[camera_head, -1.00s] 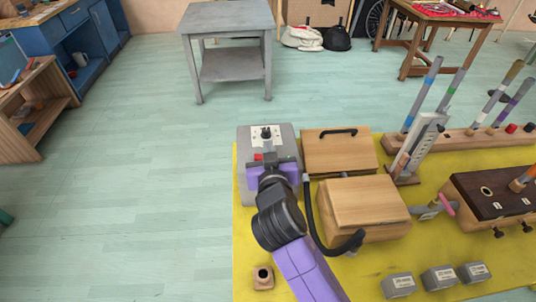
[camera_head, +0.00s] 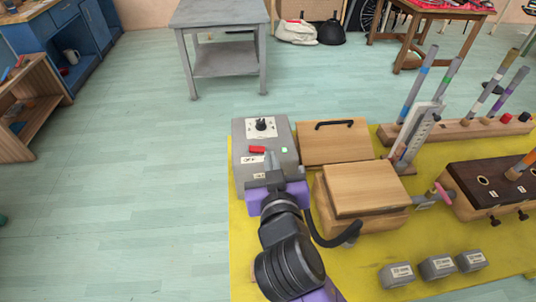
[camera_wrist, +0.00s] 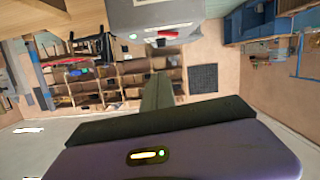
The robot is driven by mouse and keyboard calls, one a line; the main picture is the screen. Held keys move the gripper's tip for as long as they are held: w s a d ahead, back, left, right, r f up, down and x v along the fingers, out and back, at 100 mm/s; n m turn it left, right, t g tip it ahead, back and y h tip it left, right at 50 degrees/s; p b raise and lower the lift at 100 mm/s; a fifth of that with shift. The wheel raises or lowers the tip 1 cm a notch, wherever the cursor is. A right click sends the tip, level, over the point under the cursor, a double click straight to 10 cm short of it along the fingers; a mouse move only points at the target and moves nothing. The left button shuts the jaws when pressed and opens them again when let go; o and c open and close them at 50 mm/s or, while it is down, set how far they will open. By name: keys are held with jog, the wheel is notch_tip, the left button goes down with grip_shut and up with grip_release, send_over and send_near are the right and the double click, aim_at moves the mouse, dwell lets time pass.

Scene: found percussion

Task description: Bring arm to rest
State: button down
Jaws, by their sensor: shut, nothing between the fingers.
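My gripper (camera_head: 267,180) is in the head view, in front of the grey box (camera_head: 240,135) at the left end of the yellow table. Its fingers are together with nothing between them. The grey box has a black knob (camera_head: 261,125), a red switch (camera_head: 257,149) and a small lit green square (camera_head: 284,150). The gripper hides part of the box's lower front, and I cannot tell whether they touch. In the wrist view the closed fingers (camera_wrist: 157,92) point ahead, and the grey box (camera_wrist: 160,14) shows at the top.
Two wooden boxes, one with a black handle (camera_head: 335,124) and one lidded (camera_head: 365,183), stand right of my gripper, with a black hose (camera_head: 325,238) beside them. Several grey blocks (camera_head: 437,266) lie at the yellow table's (camera_head: 440,235) front. The floor (camera_head: 120,200) at left is clear.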

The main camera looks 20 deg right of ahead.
jog(key=w+a+r+n+t+y, duration=0.1)
jog(key=a+r+n+t+y, duration=0.1)
jog(key=a+r+n, duration=0.15)
jog(key=s+a+f+n+t+y, duration=0.1)
jog(key=s+a+f+n+y, duration=0.1)
jog(key=s+a+y, duration=0.3)
jog(key=s+d+f+m+g, duration=0.1)
jog(key=s+d+f, duration=0.1)
jog(key=s, duration=0.8)
jog(key=s+d+f+h, duration=0.1)
jog(key=s+d+f, duration=0.2)
jog(key=s, duration=0.6)
jog(key=s+d+f+m+g+h, duration=0.1)
jog(key=s+d, duration=0.4)
jog(key=s, duration=0.5)
jog(key=shift+s+d+f+m+g, duration=0.2)
jog(key=shift+s+f+m+g, duration=0.15)
jog(key=shift+f, duration=0.45)
